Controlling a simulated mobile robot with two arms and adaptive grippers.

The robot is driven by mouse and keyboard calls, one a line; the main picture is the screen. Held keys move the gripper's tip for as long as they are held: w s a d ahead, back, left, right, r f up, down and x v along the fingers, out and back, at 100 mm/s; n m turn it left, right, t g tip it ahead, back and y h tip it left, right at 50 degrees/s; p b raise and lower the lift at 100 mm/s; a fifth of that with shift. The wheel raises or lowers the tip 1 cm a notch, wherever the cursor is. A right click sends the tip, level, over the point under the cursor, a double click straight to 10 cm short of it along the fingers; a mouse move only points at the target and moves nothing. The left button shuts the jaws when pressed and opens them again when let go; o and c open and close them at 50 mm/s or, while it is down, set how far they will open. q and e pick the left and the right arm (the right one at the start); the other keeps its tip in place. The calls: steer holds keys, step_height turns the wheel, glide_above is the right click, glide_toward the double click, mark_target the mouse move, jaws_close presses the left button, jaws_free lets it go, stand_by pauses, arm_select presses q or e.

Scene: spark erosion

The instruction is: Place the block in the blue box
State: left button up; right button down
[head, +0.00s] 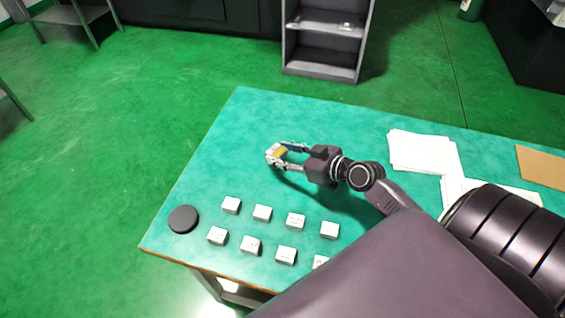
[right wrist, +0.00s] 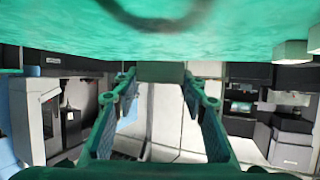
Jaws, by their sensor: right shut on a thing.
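My right gripper (head: 279,155) reaches left over the teal table (head: 225,165) and is shut on a small block (head: 278,152) with a yellowish face and pale sides. A shadow shows on the table below the arm. In the right wrist view the fingers of my right gripper (right wrist: 160,88) point away, with the block (right wrist: 160,72) dull and shaded between their tips. No blue box shows in the head view. A blue surface (right wrist: 14,115) lies at the left edge of the right wrist view; I cannot tell what it is. My left gripper is not in view.
Several pale metal blocks (head: 262,213) stand in two rows at the table's front. A black disc (head: 183,219) lies near the left corner. White papers (head: 422,150) and a brown sheet (head: 541,166) lie at the right. The table's far left is clear.

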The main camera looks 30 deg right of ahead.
steer(key=shift+f+b, duration=0.3)
steer(key=shift+f, duration=1.5)
steer(key=shift+f, duration=0.15)
steer(key=c, duration=1.2)
jaws_free()
steer(key=shift+s, duration=0.1)
